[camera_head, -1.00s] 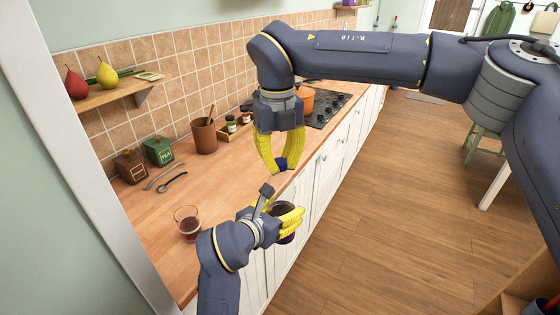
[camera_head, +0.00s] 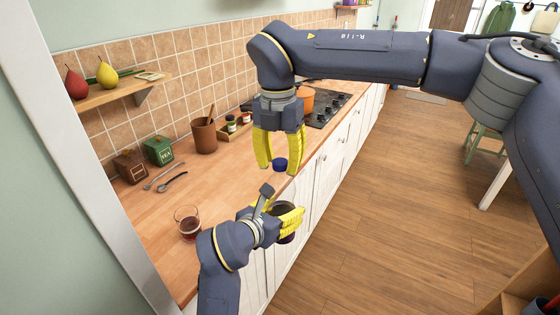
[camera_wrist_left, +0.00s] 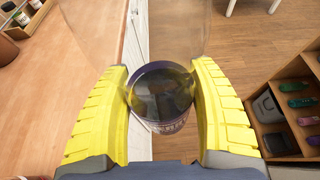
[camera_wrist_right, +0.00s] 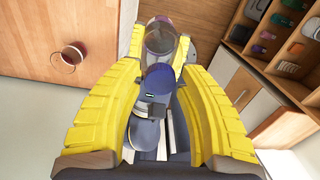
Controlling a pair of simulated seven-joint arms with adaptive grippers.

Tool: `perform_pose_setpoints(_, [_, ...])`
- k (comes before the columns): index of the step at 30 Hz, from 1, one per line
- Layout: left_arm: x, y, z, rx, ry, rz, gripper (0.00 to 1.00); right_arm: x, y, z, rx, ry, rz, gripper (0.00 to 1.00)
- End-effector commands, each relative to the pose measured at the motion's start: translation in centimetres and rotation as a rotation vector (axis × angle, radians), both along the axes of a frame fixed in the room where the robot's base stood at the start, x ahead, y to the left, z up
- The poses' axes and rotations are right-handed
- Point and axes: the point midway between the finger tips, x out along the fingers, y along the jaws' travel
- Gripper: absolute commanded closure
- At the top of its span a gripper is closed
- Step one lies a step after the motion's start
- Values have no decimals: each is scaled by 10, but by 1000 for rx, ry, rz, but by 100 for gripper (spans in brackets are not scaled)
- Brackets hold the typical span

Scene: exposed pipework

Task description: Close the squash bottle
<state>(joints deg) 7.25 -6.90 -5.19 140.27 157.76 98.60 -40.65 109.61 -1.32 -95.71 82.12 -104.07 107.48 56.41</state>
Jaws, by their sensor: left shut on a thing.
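My left gripper (camera_head: 292,220) is shut on the squash bottle (camera_wrist_left: 160,95), a clear bottle with dark liquid and a purple label, held beyond the counter's front edge. Its clear upper part is hard to see in the head view. The blue cap (camera_head: 280,164) is above the left gripper, in line with the bottle's top; it also shows between the fingers in the right wrist view (camera_wrist_right: 158,76). I cannot tell how tightly it is seated. My right gripper (camera_head: 279,168) is open, pointing down, with its fingers apart around the cap.
A glass with dark drink (camera_head: 187,224) stands on the wooden counter (camera_head: 225,183) to the left. Spoons, tins, a brown utensil pot (camera_head: 204,136) and a hob (camera_head: 325,108) are farther back.

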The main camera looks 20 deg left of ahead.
Motion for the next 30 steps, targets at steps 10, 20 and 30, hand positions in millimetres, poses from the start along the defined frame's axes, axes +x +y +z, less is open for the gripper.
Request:
perform_pose_setpoints(10, [0,0,1,-1,-2,0,100,0,0,10,0,-1,0,62])
perform_pose_setpoints(20, [0,0,1,0,-2,0,100,1,1,43,0,-2,0,62])
perform_pose_setpoints(30, [0,0,1,0,-2,0,100,0,1,45,0,0,1,52])
